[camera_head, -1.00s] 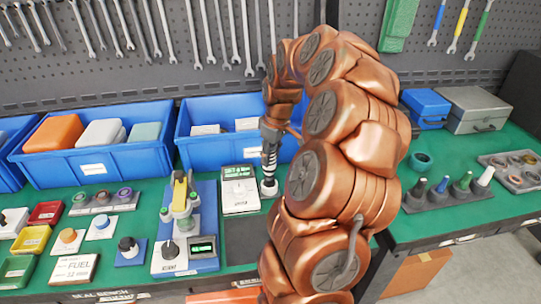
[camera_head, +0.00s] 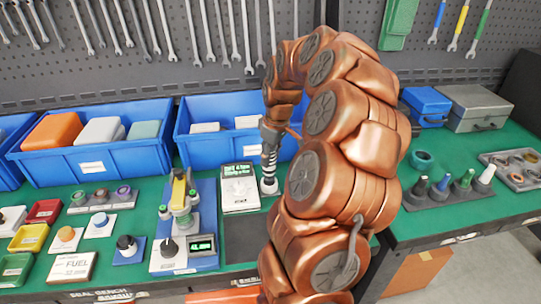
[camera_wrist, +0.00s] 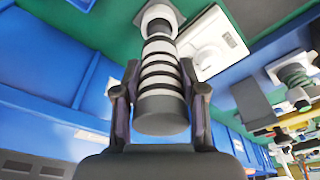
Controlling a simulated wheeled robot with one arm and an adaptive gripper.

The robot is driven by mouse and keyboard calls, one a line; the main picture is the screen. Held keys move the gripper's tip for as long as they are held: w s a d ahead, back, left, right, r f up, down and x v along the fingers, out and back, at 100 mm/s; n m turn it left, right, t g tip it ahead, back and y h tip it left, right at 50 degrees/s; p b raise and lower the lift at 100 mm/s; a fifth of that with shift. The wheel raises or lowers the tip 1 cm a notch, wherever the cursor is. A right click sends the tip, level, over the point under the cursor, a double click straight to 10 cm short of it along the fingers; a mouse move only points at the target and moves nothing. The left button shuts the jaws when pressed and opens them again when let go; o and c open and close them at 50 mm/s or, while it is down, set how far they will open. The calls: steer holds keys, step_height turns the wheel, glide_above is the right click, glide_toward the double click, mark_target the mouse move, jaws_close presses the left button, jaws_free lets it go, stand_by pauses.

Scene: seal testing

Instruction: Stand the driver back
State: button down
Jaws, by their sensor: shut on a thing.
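The driver (camera_wrist: 161,82) is a cylinder with dark and light bands, held between the two fingers of my gripper (camera_wrist: 160,98) in the wrist view. In the head view the driver (camera_head: 268,168) stands near upright, with my gripper (camera_head: 270,138) shut around its upper part. Its lower end is at a small round white base (camera_head: 269,187) on the green bench. The white base also shows at the far end of the driver in the wrist view (camera_wrist: 159,14). I cannot tell whether the driver is seated in it or just above it.
A white device with a dial and display (camera_head: 240,190) stands close left of the driver. A blue bin (camera_head: 222,150) is right behind. A yellow-and-grey tester (camera_head: 180,215) stands further left. A dark mat (camera_head: 246,238) in front is bare.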

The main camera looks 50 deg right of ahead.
steer(key=shift+f+b, duration=0.75)
steer(key=shift+b, duration=0.1)
stand_by(2.0)
steer(key=c, duration=0.6)
jaws_free()
steer(key=shift+r+p, duration=1)
steer(key=shift+r, duration=3.5)
